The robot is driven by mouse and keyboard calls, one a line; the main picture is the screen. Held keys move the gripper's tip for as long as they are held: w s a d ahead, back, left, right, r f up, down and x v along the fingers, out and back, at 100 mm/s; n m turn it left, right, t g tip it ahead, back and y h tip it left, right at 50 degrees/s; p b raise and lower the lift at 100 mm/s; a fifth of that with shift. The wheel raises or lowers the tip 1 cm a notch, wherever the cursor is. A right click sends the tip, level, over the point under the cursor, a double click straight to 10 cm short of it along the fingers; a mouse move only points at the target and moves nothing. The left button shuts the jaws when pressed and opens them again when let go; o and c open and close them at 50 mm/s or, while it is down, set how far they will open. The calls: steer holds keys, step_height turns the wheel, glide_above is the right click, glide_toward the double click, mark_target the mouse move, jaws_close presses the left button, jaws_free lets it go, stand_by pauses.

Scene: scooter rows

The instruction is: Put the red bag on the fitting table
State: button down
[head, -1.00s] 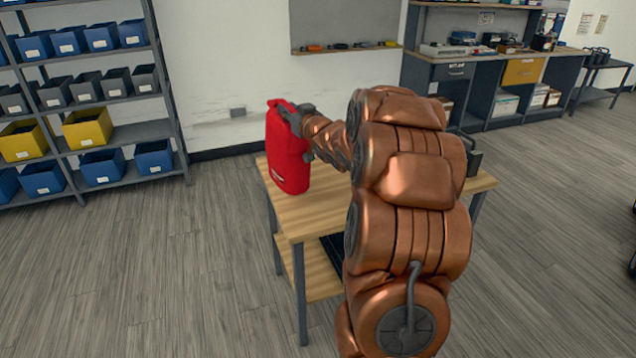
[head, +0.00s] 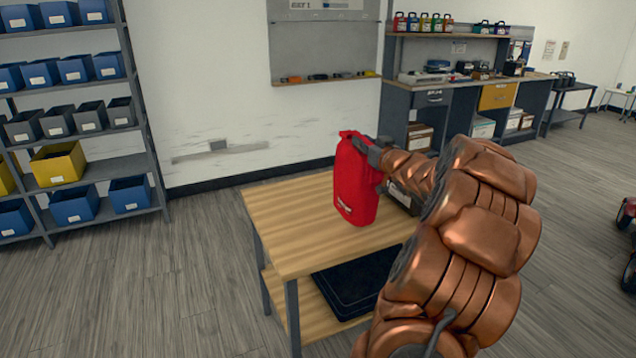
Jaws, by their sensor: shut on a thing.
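The red bag (head: 355,185) is upright at the wooden-topped table (head: 285,222), over the middle of its top. I cannot tell whether its base touches the wood. My gripper (head: 368,150) is shut on the bag's upper right edge; the fingertips are partly hidden. My copper arm reaches in from the lower right and covers the table's right side. No label shows that this is the fitting table.
A dark grey object (head: 402,200) is on the table behind my arm, partly hidden. A dark flat case (head: 350,282) lies on the lower shelf. The tabletop left of the bag is clear. A bin rack (head: 150,160) stands at left, a workbench (head: 420,85) at the back.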

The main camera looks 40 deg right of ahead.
mark_target(357, 177)
steer(key=w+a+f, duration=0.1)
steer(key=w+f, duration=0.1)
steer(key=w, duration=0.5)
steer(key=w+f+b, duration=0.1)
steer(key=w+f, duration=0.1)
steer(key=w, duration=0.6)
steer(key=shift+a+f, duration=0.35)
steer(key=shift+f, duration=0.05)
steer(key=shift+w+f, duration=0.1)
steer(key=shift+f, duration=0.05)
steer(key=c, duration=1)
jaws_free()
steer(key=b+v, duration=0.1)
steer(key=v, duration=1.1)
